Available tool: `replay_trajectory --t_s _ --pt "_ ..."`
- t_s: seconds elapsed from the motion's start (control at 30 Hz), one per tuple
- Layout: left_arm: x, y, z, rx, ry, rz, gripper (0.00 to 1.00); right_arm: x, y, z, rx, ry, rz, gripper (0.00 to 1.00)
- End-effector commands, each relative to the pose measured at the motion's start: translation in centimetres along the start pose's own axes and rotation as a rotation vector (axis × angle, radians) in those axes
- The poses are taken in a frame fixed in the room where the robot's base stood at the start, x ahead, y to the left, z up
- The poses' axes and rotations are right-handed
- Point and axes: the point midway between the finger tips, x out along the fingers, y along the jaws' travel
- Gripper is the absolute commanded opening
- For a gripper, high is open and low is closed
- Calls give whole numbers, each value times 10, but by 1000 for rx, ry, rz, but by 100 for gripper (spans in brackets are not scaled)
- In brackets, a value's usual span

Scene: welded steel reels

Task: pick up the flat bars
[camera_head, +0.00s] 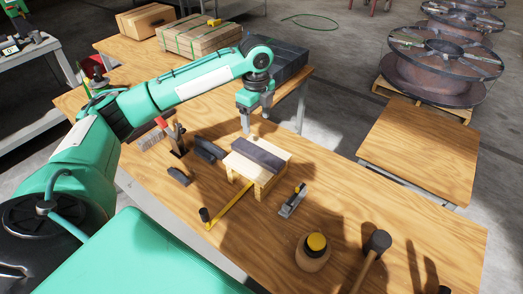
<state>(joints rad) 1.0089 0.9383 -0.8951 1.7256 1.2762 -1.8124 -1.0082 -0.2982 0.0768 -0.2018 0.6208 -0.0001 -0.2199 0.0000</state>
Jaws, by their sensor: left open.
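A dark grey flat bar (257,154) lies across the top of a small wooden stand (262,180) near the middle of the workbench. Two shorter dark pieces lie on the bench left of the stand, one nearer the brush (208,149) and one closer to me (179,176); I cannot tell whether they are flat bars too. My left gripper (254,119) points down, open and empty, above and behind the stand, apart from the bar. My right gripper is out of view.
A wire brush (150,139), yellow rule (230,206), plane-like tool (293,201), round yellow-topped pot (314,250) and mallet (376,245) lie around the stand. Wooden crates (198,38) and a dark box (285,58) stand behind. Steel reels (445,58) stand at right.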

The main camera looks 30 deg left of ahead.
Motion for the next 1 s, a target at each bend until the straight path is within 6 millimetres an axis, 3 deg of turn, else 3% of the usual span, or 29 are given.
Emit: replay_trajectory --t_s 0.13,0.4,0.73,1.0 --pt "11 0 4 1 0 7 71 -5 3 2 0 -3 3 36" --pt "63 0 3 1 0 6 71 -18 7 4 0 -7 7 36" --pt "90 -1 2 0 1 3 71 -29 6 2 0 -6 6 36" --pt "128 -2 0 0 0 4 71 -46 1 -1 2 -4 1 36"
